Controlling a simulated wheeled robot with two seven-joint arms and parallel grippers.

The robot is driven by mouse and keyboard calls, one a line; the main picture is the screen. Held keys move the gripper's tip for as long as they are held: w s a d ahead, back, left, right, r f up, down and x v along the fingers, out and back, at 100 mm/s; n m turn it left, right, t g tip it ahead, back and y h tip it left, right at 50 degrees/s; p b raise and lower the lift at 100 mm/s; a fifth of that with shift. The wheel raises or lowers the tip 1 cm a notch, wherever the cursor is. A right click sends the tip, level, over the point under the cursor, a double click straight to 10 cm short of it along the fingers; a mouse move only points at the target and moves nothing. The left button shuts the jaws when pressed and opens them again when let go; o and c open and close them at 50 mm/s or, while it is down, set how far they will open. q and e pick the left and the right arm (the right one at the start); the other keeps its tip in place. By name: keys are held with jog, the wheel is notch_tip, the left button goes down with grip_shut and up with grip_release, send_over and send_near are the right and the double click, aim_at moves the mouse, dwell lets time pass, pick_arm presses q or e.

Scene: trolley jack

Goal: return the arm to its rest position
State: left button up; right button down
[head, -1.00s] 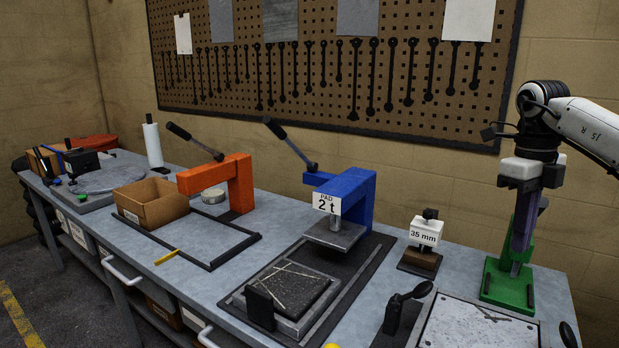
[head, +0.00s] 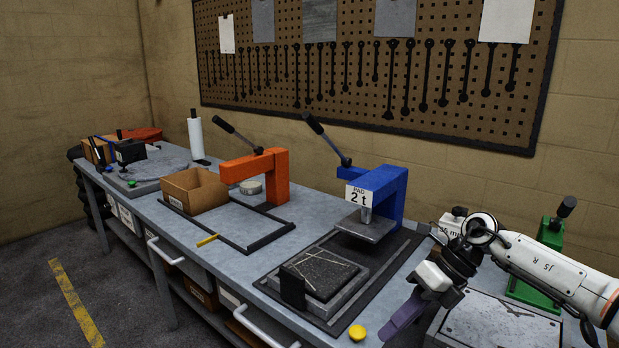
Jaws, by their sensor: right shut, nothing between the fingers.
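My right arm (head: 555,272) comes in from the right, bent over the right part of the bench. My right gripper (head: 403,318) has purple fingers that point down and left, near the bench's front edge. It is shut and empty, right of a yellow button (head: 357,332). A green press (head: 549,238) with a dark-knobbed lever stands behind my arm, partly hidden by it and apart from the gripper. My left gripper is not in view.
A blue press (head: 388,190) marked "PAD 2 t" stands left of my arm, with a dark pad (head: 321,272) in front. An orange press (head: 275,178) and a cardboard box (head: 194,190) stand farther left. A "35 mm" card (head: 449,226) is partly covered by my arm. The floor at left is clear.

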jog(key=s+a+f+m+t+y, duration=0.1)
jog(key=s+a+m+t+y, duration=0.3)
jog(key=a, duration=0.6)
jog(key=s+a+m+t+y, duration=0.1)
jog(key=s+a+m+y, duration=0.2)
jog(key=a+m+y, duration=0.55)
jog(key=s+d+f+m+t+h, duration=0.2)
jog(key=d+f+m+t+h, duration=0.4)
jog(key=m, duration=0.4)
jog(key=s+d+f+m+t+h, duration=0.2)
jog(key=d+f+m+t+h, duration=0.15)
jog(key=f+m+h, duration=0.5)
jog(key=s+d+f+m+g+h, duration=0.1)
jog(key=s+d+f+m+g, duration=0.1)
jog(key=s+d+f+m, duration=0.2)
jog(key=s+d+f+m+g+h, duration=0.1)
jog(key=s+d+f+m+g, duration=0.2)
jog(key=s, duration=1)
notch_tip(320, 180, down, 5)
jog(key=d+m, duration=0.2)
jog(key=shift+s+d+h, duration=0.15)
jog(key=shift+d+h, duration=0.15)
jog(key=shift+h, duration=0.1)
